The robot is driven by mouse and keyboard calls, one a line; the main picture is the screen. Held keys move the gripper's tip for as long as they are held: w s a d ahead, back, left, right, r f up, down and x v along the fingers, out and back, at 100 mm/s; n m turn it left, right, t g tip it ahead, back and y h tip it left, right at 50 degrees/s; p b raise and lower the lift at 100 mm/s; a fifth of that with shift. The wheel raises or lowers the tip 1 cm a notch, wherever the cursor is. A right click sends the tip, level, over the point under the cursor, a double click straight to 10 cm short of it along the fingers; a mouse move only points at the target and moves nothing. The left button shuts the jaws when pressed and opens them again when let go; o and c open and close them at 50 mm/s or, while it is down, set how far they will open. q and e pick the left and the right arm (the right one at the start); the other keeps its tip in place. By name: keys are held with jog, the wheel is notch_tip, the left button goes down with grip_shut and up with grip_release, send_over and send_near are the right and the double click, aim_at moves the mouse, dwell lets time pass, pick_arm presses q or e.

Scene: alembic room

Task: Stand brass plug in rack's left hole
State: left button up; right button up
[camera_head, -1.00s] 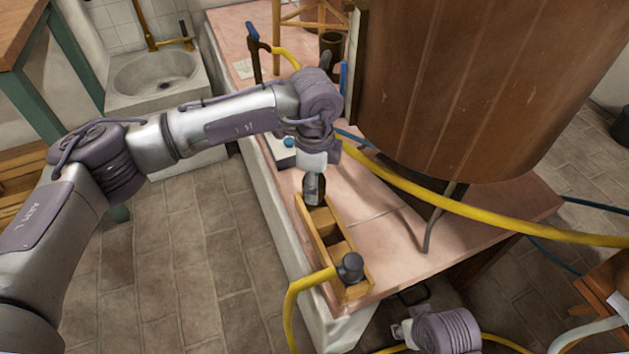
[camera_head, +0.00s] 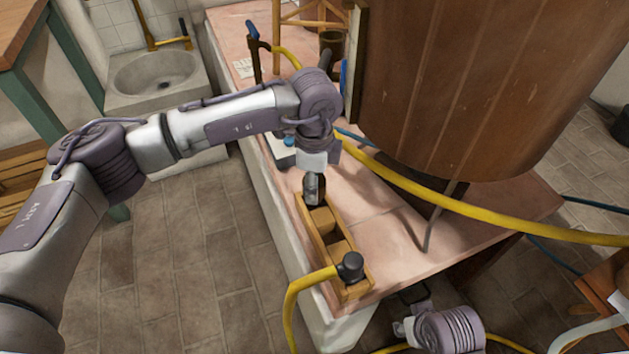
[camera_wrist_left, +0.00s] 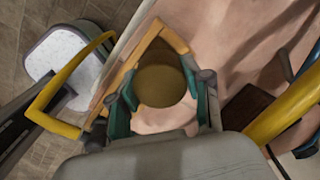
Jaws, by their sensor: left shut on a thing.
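The wooden rack (camera_head: 319,249) lies lengthwise near the left edge of the pink counter, with wooden blocks between its long sides. My left gripper (camera_head: 314,190) points down at the rack's far end. In the left wrist view its teal-padded fingers (camera_wrist_left: 161,100) are shut on the brass plug (camera_wrist_left: 160,86), seen as a round brass top within the rack's wooden frame (camera_wrist_left: 172,38). The plug's lower part is hidden, so I cannot tell whether it sits in a hole. My right gripper (camera_head: 403,330) is low at the bottom edge, its jaws unclear.
A black fitting (camera_head: 351,266) with a yellow hose (camera_head: 293,300) is at the rack's near end. Another yellow hose (camera_head: 420,200) crosses the counter before a large brown vat (camera_head: 490,90). The counter (camera_head: 385,262) right of the rack is clear.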

jog(key=shift+s+f, duration=0.1)
pick_arm(q)
jog(key=shift+f, duration=0.2)
pick_arm(e)
jog(key=shift+r, duration=0.5)
pick_arm(q)
jog(key=shift+f, duration=0.15)
pick_arm(e)
jog(key=shift+r, duration=0.4)
pick_arm(q)
jog(key=shift+b, duration=0.3)
pick_arm(e)
jog(key=shift+s, duration=0.15)
pick_arm(q)
jog(key=shift+f, duration=0.1)
pick_arm(e)
jog(key=shift+r, duration=0.1)
jog(key=shift+r, duration=0.3)
pick_arm(q)
jog(key=shift+f, duration=0.15)
jog(key=shift+f, duration=0.15)
pick_arm(e)
jog(key=shift+s+d+r, duration=0.1)
jog(key=shift+s+r, duration=0.05)
jog(key=shift+r, duration=0.35)
dwell(0.7)
